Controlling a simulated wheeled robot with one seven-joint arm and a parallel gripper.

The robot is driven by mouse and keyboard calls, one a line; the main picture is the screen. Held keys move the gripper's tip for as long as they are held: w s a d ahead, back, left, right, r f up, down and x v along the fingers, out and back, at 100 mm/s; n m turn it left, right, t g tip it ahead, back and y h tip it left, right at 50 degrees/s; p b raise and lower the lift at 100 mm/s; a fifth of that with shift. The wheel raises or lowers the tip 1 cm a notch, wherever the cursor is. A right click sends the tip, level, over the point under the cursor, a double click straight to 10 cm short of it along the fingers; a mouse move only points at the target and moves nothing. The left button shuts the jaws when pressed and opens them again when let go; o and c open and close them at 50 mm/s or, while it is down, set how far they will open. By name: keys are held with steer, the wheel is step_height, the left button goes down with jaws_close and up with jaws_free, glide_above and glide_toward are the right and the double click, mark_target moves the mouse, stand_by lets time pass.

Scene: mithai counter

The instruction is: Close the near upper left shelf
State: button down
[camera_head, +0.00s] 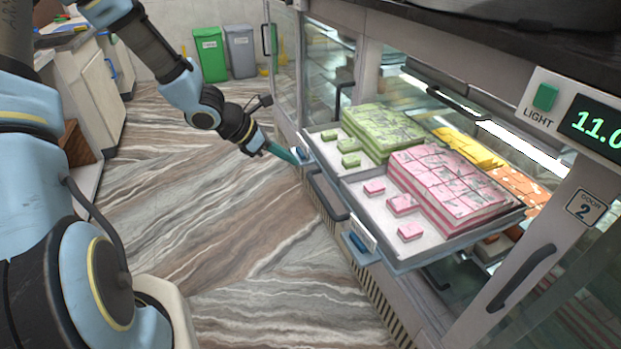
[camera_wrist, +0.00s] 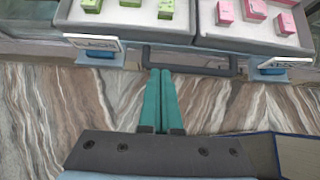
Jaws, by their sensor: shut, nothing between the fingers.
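The upper shelf of the glass counter is pulled out toward the aisle, with a dark bar handle (camera_head: 328,195) on its front. It carries a tray of green sweets (camera_head: 321,145) and a tray of pink sweets (camera_head: 400,247). In the wrist view the handle (camera_wrist: 205,71) runs across below the trays. My gripper (camera_head: 292,159) is shut and empty, its teal fingers together. In the wrist view its fingertips (camera_wrist: 160,70) overlap the handle's left part; I cannot tell whether they touch it.
A lower level with more sweets shows beneath the shelf. A door with a dark handle (camera_head: 522,278) is at the right. Green (camera_head: 209,54) and grey (camera_head: 240,51) bins stand at the back wall. A white cabinet (camera_head: 92,90) stands at left. The marbled floor between is clear.

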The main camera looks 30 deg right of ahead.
mark_target(315, 172)
steer(key=x, duration=0.9)
steer(key=shift+d+f, duration=0.2)
steer(key=shift+f, duration=0.15)
steer(key=shift+d, duration=0.1)
